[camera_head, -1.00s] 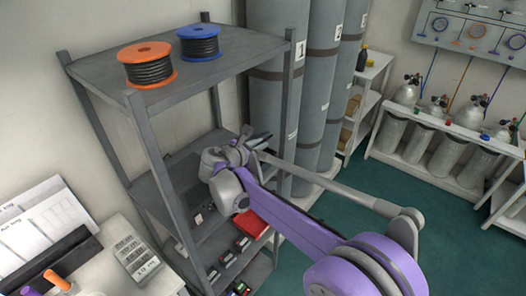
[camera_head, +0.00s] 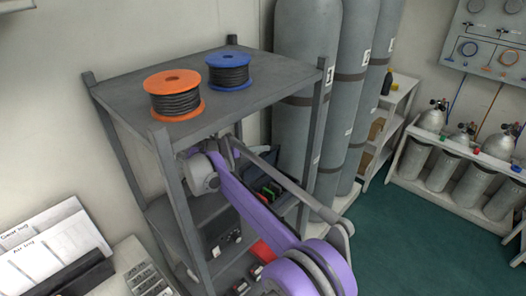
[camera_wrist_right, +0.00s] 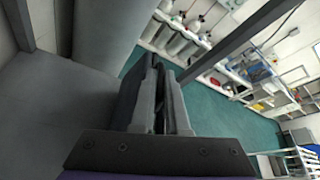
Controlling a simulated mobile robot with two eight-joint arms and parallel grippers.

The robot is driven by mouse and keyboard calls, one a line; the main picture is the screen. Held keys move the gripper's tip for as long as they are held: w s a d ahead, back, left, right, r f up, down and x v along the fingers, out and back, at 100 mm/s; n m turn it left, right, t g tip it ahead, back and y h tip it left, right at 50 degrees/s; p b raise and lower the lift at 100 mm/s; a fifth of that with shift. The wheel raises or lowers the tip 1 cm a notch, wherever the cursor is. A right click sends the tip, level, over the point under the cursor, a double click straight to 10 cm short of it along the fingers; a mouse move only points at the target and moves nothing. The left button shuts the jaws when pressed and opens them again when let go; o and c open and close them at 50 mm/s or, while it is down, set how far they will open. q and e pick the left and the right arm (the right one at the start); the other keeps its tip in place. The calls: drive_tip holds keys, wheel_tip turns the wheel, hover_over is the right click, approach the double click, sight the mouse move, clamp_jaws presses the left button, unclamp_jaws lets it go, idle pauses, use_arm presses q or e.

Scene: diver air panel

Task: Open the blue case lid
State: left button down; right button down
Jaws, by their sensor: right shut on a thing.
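The blue case looks very dark and stands on an upper shelf of the grey rack. In the head view its inside (camera_head: 266,190) shows with small green and red items, so the lid appears raised; the rack and my arm hide part of it. My right gripper (camera_wrist_right: 160,72) is shut on a thin dark panel (camera_wrist_right: 128,88), seemingly the case lid, in the right wrist view. In the head view the gripper is under the rack's top board, and its fingertips are hard to make out. My left gripper is not in view.
The grey rack (camera_head: 115,88) has corner posts close to my right arm. An orange reel (camera_head: 174,80) and a blue reel (camera_head: 229,60) stand on its top. Tall grey cylinders (camera_head: 308,50) stand right behind it. Green floor (camera_head: 400,240) is clear on the right.

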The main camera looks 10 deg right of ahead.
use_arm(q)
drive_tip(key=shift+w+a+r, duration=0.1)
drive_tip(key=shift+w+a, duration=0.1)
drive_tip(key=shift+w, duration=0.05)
use_arm(e)
drive_tip(key=shift+w+a, duration=0.35)
drive_tip(key=shift+w, duration=0.1)
drive_tip(key=shift+f, duration=0.1)
drive_tip(key=c, duration=0.9)
unclamp_jaws()
drive_tip(key=shift+c, duration=0.2)
